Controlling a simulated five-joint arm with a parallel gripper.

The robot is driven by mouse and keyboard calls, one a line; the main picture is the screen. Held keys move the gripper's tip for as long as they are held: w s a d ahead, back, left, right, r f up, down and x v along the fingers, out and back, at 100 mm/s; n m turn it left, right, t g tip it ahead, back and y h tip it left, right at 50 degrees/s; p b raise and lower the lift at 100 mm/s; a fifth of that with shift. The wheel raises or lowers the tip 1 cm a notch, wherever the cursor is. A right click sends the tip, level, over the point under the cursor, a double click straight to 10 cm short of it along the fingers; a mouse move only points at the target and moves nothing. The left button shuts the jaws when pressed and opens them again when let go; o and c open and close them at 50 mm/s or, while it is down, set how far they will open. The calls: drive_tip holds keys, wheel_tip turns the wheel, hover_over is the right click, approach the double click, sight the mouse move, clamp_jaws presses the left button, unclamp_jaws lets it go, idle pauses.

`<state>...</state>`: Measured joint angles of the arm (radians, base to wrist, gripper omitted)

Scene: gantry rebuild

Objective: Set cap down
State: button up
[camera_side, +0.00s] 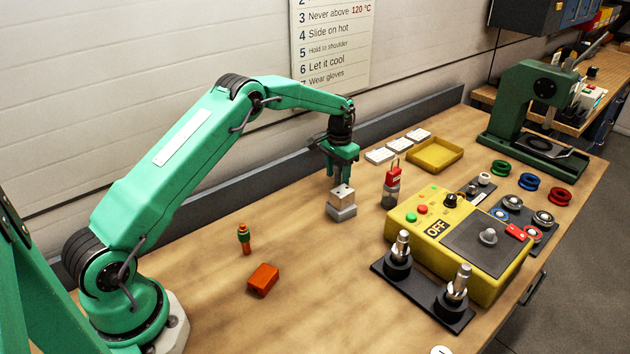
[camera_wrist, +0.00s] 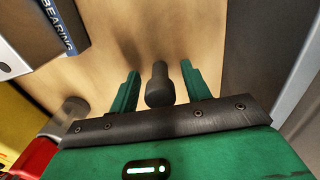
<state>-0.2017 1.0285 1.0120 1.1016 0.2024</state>
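My gripper (camera_side: 338,173) points down close to a pale metal block (camera_side: 341,197) on a grey base (camera_side: 342,212). From the side view I cannot tell whether the two touch. In the wrist view my gripper (camera_wrist: 158,83) has its green fingers apart, with a dark rounded post between them and a gap on each side. I cannot tell whether the post is part of my gripper. A grey body with a blue "BEARING" label (camera_wrist: 66,27) stands at the upper left, clear of the fingers. Nothing can be named as the cap with certainty.
A red-topped item (camera_side: 392,185) and a yellow control box (camera_side: 410,228) stand to the right. A black plate with two metal posts (camera_side: 453,300) is in front. A yellow tray (camera_side: 458,146) is behind.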

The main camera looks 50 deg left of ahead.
sight(338, 165)
wheel_tip(338, 165, up, 12)
drive_tip(key=shift+f, duration=0.1)
drive_tip(key=shift+r, duration=0.3)
idle(0.5)
idle(0.5)
drive_tip(key=s+d+r+t, duration=0.1)
drive_tip(key=s+d+r, duration=0.3)
drive_tip(key=s+r, duration=0.4)
drive_tip(key=s+d+r+t, duration=0.2)
drive_tip(key=s+d+r, duration=0.2)
drive_tip(key=s+r, duration=0.35)
drive_tip(key=s+d+f+t, duration=0.1)
drive_tip(key=s+d+f, duration=0.1)
drive_tip(key=s, duration=0.9)
drive_tip(key=s+d+f+t, duration=0.1)
drive_tip(key=s+d+f, duration=0.1)
drive_tip(key=s, duration=1)
drive_tip(key=shift+d+t, duration=0.25)
drive_tip(key=shift+t, duration=0.05)
